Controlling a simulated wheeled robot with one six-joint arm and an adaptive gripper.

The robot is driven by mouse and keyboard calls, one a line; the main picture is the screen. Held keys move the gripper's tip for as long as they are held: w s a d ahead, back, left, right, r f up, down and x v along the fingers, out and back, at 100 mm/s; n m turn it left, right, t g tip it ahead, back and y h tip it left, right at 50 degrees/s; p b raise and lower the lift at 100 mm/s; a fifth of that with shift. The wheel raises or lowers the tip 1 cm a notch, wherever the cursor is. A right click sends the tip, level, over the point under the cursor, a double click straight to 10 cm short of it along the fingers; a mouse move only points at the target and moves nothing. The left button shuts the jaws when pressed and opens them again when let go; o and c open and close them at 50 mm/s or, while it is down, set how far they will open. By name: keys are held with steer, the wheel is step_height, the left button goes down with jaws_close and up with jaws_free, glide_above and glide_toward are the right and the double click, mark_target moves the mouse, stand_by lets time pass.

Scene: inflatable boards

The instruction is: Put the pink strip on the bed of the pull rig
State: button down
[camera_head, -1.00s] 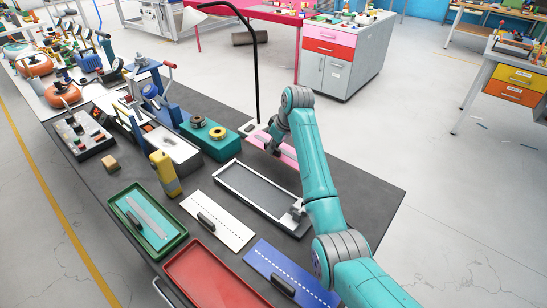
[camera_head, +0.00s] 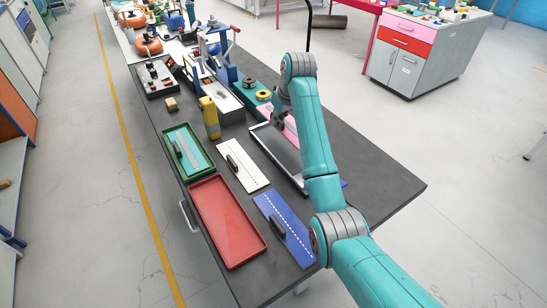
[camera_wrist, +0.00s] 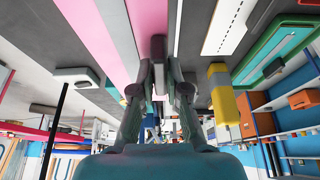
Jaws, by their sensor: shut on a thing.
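The pink strip (camera_head: 292,122) lies at the far right of the bench, mostly hidden behind my arm in the head view. In the wrist view the pink strip (camera_wrist: 92,35) shows a grey band along it. My gripper (camera_head: 279,118) is over it. In the wrist view my gripper (camera_wrist: 158,68) is shut on a dark grey piece, which looks like the strip's handle. I cannot tell whether the strip is lifted off the bench.
A white board (camera_head: 244,165), a blue board (camera_head: 284,228), a red tray (camera_head: 227,220) and a green tray (camera_head: 188,150) lie nearby. A yellow upright block (camera_head: 209,118) and a teal block with rolls (camera_head: 255,95) stand close. The bench's right part (camera_head: 375,170) is clear.

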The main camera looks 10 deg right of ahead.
steer(key=shift+s+a, duration=0.2)
steer(key=shift+a, duration=0.1)
step_height(320, 180, down, 10)
steer(key=shift+a+r, duration=0.1)
steer(key=shift+a, duration=0.05)
steer(key=shift+s, duration=0.1)
steer(key=c, duration=1.2)
jaws_free()
steer(key=v, duration=1.2)
